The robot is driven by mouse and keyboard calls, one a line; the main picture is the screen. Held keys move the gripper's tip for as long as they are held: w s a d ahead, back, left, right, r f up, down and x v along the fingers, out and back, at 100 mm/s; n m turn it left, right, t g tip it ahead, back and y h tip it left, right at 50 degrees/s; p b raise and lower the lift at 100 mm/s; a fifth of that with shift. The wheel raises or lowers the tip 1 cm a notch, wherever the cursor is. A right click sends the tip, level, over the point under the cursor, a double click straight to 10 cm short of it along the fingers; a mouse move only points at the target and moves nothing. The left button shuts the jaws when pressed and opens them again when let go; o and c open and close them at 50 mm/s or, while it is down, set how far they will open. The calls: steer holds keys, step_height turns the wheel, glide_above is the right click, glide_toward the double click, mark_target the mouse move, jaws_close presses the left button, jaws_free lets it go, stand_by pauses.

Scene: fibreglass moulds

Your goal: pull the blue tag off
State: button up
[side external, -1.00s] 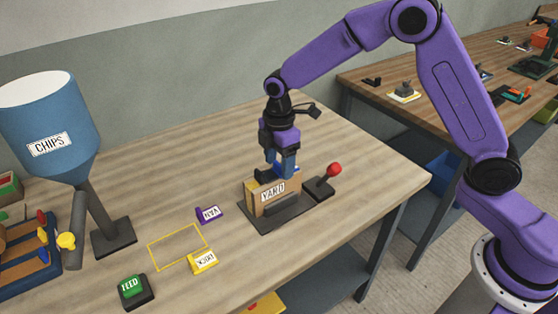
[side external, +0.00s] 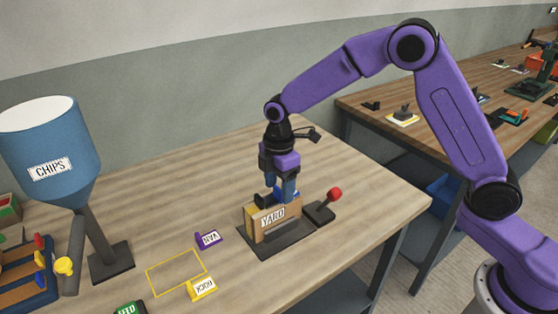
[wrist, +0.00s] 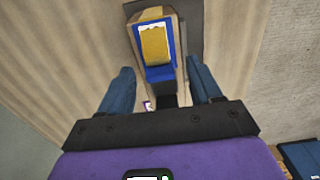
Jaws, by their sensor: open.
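The wooden block labelled YARD (side external: 273,216) stands upright on a dark base in the side view. In the wrist view, a blue piece (wrist: 160,74), which looks like the blue tag, lies at the near end of a blue-edged part with a yellow-brown face (wrist: 154,45). My gripper (wrist: 159,68) is open, its two bluish fingers on either side of the blue piece with gaps visible. In the side view my gripper (side external: 284,192) points down at the block's top, and the fingers hide much of the tag.
A lever with a red knob (side external: 334,194) stands close right of the block. A purple tag (side external: 208,238), a yellow tag (side external: 202,289) and a yellow outlined rectangle (side external: 176,272) lie to the left. A blue CHIPS hopper (side external: 50,150) stands further left.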

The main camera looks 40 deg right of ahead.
step_height(320, 180, up, 16)
steer(key=shift+r, duration=0.15)
steer(key=shift+o, duration=1)
steer(key=shift+r, duration=0.3)
glide_toward(279, 188)
steer(key=f, duration=0.6)
steer(key=d+f, duration=0.1)
steer(key=f, duration=0.3)
steer(key=shift+d, duration=0.1)
steer(key=shift+c, duration=0.3)
steer(key=c, duration=1.1)
